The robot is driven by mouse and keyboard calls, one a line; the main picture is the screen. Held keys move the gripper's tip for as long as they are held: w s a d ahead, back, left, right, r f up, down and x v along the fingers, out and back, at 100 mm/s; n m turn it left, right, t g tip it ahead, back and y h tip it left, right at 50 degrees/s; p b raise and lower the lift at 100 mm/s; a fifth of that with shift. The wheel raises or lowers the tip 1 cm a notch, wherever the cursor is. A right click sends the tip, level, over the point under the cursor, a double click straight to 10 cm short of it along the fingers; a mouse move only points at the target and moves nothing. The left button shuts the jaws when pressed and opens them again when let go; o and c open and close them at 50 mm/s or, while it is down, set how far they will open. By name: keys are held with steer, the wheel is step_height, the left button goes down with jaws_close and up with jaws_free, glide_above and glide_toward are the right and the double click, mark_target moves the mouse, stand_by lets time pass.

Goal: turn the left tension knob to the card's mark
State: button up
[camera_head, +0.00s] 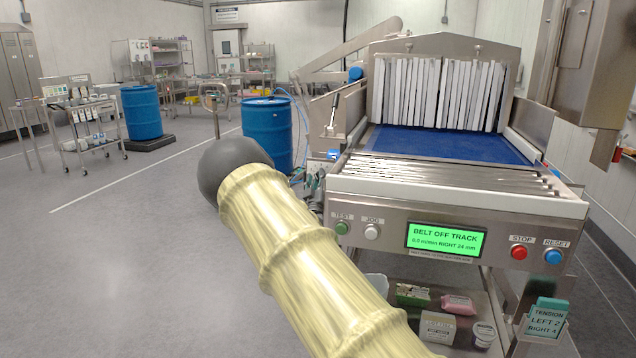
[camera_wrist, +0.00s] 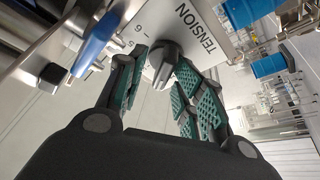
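The tension knob (camera_wrist: 163,62) is dark grey and sits on a light plate (camera_wrist: 205,22) printed "TENSION", with a few scale digits beside it, partly hidden. My gripper (camera_wrist: 160,62) has its green-padded fingers spread, one on each side of the knob. A small gap shows on the left; contact on the right is unclear. The knob's pointer setting cannot be read. In the head view the card (camera_head: 546,318) reads "TENSION LEFT 2 RIGHT 4". My sleeved arm crosses that view, and neither my gripper nor the knob shows there.
A blue-capped part (camera_wrist: 97,42) and metal rods lie close left of my fingers. The conveyor's display (camera_head: 446,240) reads "BELT OFF TRACK", "RIGHT 24 mm". The blue belt (camera_head: 440,144) enters a strip curtain. A blue drum (camera_head: 268,130) stands behind my arm; floor at left is clear.

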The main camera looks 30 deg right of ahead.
steer(key=shift+f, duration=0.2)
steer(key=v, duration=1.2)
